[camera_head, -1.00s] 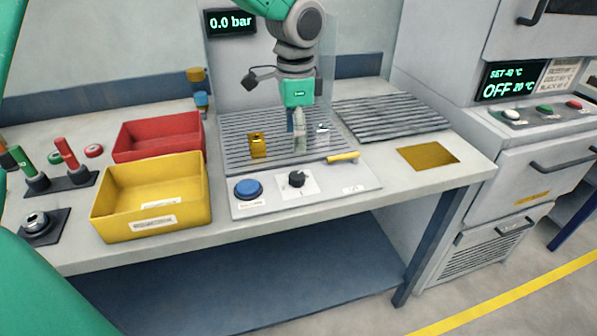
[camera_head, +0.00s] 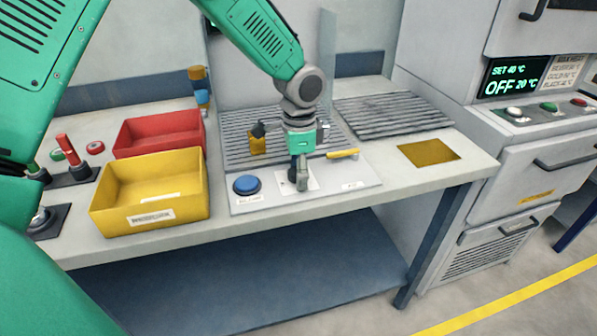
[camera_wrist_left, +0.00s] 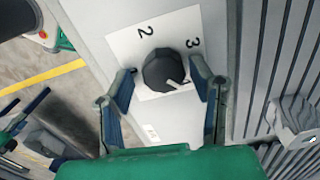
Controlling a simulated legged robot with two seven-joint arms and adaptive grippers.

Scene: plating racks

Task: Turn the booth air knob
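The air knob (camera_wrist_left: 164,69) is a dark round knob with a pale pointer line, on a white plate (camera_wrist_left: 184,33) marked 2 and 3. In the left wrist view the pointer faces the lower right of the picture. My left gripper (camera_wrist_left: 162,72) is open, one finger on each side of the knob. I cannot tell whether the fingers touch it. In the head view my left gripper (camera_head: 301,184) points down over the knob's plate (camera_head: 284,187) and hides most of the knob. My right gripper is not in view.
A blue button (camera_head: 247,186) sits left of the knob, and a yellow-handled tool (camera_head: 343,154) lies behind it to the right. A yellow bin (camera_head: 150,213) and a red bin (camera_head: 158,134) stand left. A gold block (camera_head: 258,144) stands on the slatted rack (camera_head: 235,153).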

